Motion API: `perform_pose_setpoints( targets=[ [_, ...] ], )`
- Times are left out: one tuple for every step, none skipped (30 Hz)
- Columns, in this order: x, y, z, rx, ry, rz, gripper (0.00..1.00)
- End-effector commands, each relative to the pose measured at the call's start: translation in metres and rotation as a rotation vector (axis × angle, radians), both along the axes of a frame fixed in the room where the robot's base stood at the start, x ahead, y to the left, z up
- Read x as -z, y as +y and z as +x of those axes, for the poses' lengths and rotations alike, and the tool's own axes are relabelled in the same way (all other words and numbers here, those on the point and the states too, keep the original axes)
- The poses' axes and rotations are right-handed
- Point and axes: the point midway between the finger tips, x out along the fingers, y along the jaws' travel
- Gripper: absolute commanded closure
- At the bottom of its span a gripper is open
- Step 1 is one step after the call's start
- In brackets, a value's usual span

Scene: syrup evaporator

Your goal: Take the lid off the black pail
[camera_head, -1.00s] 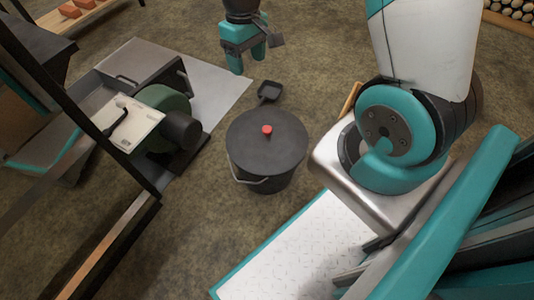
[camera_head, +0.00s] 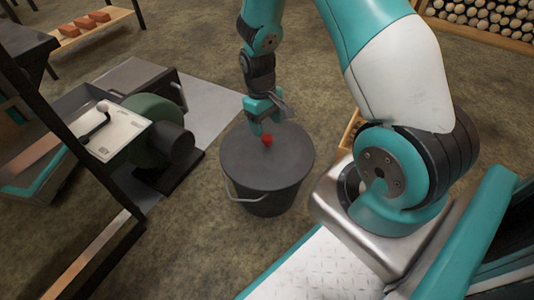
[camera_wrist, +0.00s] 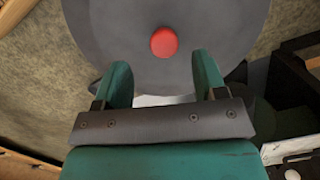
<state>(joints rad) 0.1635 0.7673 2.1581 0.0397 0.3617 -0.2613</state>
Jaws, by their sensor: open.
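The black pail (camera_head: 270,199) stands upright on the floor with its wire handle hanging down at its side. Its dark flat lid (camera_head: 240,160) is on the pail and also fills the top of the wrist view (camera_wrist: 110,30). A red knob (camera_head: 267,140) sits at the lid's middle; it also shows in the wrist view (camera_wrist: 164,42), ahead of the fingertips and roughly between their lines. My gripper (camera_head: 262,128) is open and empty, just behind and above the knob. Its two teal fingers show apart in the wrist view (camera_wrist: 161,75). I cannot tell its exact height above the lid.
A green blower (camera_head: 157,130) with a dark round outlet stands on a metal sheet (camera_head: 215,108) left of the pail. A dark metal post (camera_head: 75,130) rises at the left. Stacked logs (camera_head: 490,18) lie at the back right. The floor around the pail is mostly clear.

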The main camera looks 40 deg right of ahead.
Motion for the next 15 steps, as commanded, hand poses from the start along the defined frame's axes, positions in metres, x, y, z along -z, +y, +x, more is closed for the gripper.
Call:
perform_pose_setpoints(
  targets=[
    [0.005,0.000,-0.001,0.000,0.000,0.000,0.35],
    [0.006,0.000,-0.001,0.000,0.000,0.000,0.35],
    [0.007,0.000,-0.001,0.000,0.000,0.000,0.35],
    [0.008,0.000,-0.001,0.000,0.000,0.000,0.35],
    [0.009,0.000,-0.001,0.000,0.000,0.000,0.35],
    [0.012,0.001,-0.001,0.000,0.000,0.000,0.35],
    [0.015,0.001,-0.002,0.000,0.000,0.000,0.35],
    [0.018,0.001,-0.002,0.000,0.000,0.000,0.35],
    [0.023,0.002,-0.002,0.000,0.000,0.000,0.35],
    [0.028,0.002,-0.003,0.000,0.000,0.000,0.35],
    [0.032,0.003,-0.003,0.000,0.000,0.000,0.35],
    [0.038,0.004,-0.004,0.000,-0.001,0.000,0.35],
    [0.042,0.004,-0.004,0.000,-0.001,0.000,0.35],
    [0.046,0.005,-0.005,0.000,0.000,0.000,0.35],
    [0.053,0.004,-0.006,0.000,0.001,0.001,0.35]
  ],
)
